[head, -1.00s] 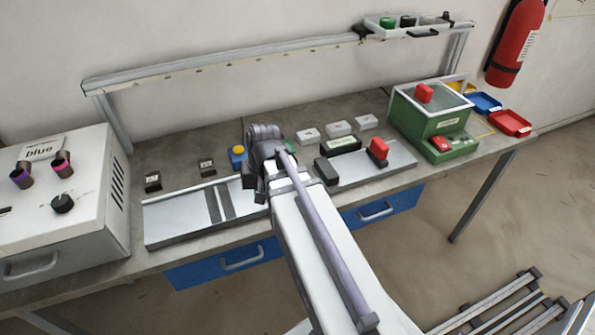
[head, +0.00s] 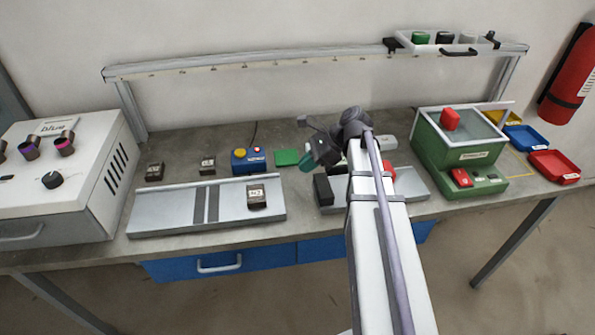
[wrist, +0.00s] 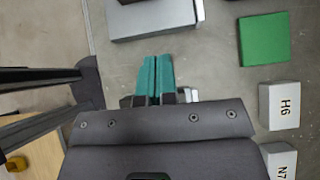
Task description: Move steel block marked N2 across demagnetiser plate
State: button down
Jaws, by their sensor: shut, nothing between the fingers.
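The demagnetiser plate (head: 165,218) is a long pale metal slab with two dark cross strips, lying at the front left of the bench in the head view. A dark block (head: 257,197) with a white label that seems to read N2 sits on its right end, to the right of the strips. My gripper (head: 307,162) is to the right of this block, above the bench and apart from it. Its teal fingers (wrist: 156,62) are closed together and empty in the wrist view. The plate's end (wrist: 155,25) shows just beyond them.
Two dark labelled blocks (head: 154,171) (head: 207,165) stand behind the plate, with a blue button box (head: 248,160) and a green pad (head: 287,157). A second slab (head: 412,187) is partly hidden by my arm.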

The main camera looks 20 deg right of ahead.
aim_at(274, 190)
jog(key=b+x, duration=0.1)
jog(key=x, duration=0.1)
jog(key=b+x, duration=0.2)
jog(key=x, duration=0.1)
jog(key=b+x, duration=0.2)
jog(key=x, duration=0.1)
jog(key=shift+s+d+f, duration=0.1)
jog(key=shift+d+f, duration=0.1)
jog(key=shift+f, duration=0.15)
jog(key=shift+w+a+r, duration=0.1)
jog(key=shift+w+a, duration=0.05)
jog(key=shift+a, duration=0.55)
jog(key=shift+w+a+r, duration=0.1)
jog(key=shift+w+a, duration=0.1)
jog(key=shift+a, duration=0.45)
jog(key=shift+w+a+r, duration=0.1)
jog(key=shift+w+a, duration=0.05)
jog(key=shift+a, duration=0.55)
